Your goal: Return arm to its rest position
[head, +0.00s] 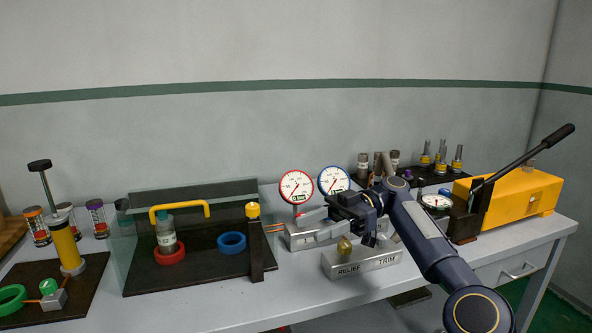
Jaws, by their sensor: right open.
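My right arm (425,235) comes in from the lower right and reaches over the workbench. My right gripper (320,223) points left, its fingers apart, with nothing seen between them. It is in front of the two dial gauges and above the grey block marked RELIEF and TRIM (362,265), partly covering the fittings behind. A brass knob (345,246) on that block shows just below the gripper. My left gripper is not in view.
A yellow hand pump (525,192) with a long black lever (535,150) stands right of my arm. Red-rimmed (296,187) and blue-rimmed (334,181) gauges stand behind the gripper. A dark tray (190,270) with rings and a clear shield is left. The bench front (300,310) is clear.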

